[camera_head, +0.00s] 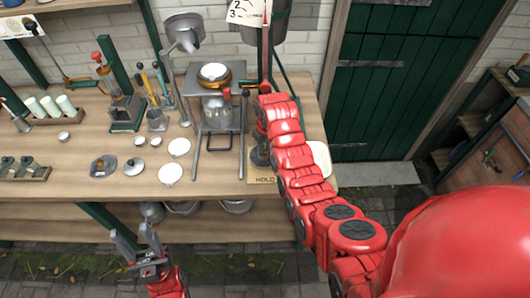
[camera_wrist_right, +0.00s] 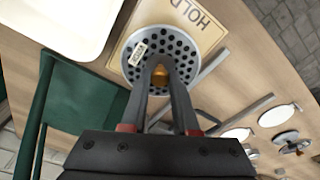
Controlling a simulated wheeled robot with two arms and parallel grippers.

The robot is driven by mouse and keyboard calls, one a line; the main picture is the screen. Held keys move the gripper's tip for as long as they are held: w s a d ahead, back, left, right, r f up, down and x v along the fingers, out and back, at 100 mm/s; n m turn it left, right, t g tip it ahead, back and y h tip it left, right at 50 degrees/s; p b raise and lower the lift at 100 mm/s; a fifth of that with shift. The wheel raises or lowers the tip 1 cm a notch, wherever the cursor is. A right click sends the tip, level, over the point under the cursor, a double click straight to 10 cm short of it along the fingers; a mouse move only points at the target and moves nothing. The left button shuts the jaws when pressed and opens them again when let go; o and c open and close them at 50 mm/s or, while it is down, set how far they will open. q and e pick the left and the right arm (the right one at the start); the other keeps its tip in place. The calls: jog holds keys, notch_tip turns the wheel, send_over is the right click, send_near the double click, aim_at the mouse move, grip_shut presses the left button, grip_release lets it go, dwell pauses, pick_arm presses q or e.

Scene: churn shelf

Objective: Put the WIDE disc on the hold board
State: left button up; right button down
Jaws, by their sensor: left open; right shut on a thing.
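A grey disc with many round holes (camera_wrist_right: 184,47) and a small white label, too blurred to read surely, is in the right wrist view. My right gripper (camera_wrist_right: 160,74) is shut on the brass knob at its middle. The disc lies over the pale hold board (camera_wrist_right: 213,35), whose lettering reads HOLD; I cannot tell whether it touches the board. In the head view the disc (camera_head: 259,158) shows partly beside my right arm, and the board's front edge (camera_head: 263,181) shows below it. My left gripper (camera_head: 138,243) is open and empty in front of the bench.
A white tray (camera_head: 319,158) stands right of the board, partly behind my right arm. A metal stand with a pot (camera_head: 217,108) is left of it. White round lids (camera_head: 171,174) and a dark round piece (camera_head: 103,165) lie further left.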

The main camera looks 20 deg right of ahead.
aim_at(265, 150)
jog(key=shift+w+d, duration=0.2)
jog(key=shift+w, duration=0.05)
notch_tip(265, 150, down, 2)
jog(key=shift+s+p, duration=0.1)
jog(key=shift+p, duration=0.85)
jog(key=shift+f, duration=1)
jog(key=c, duration=0.7)
grip_release()
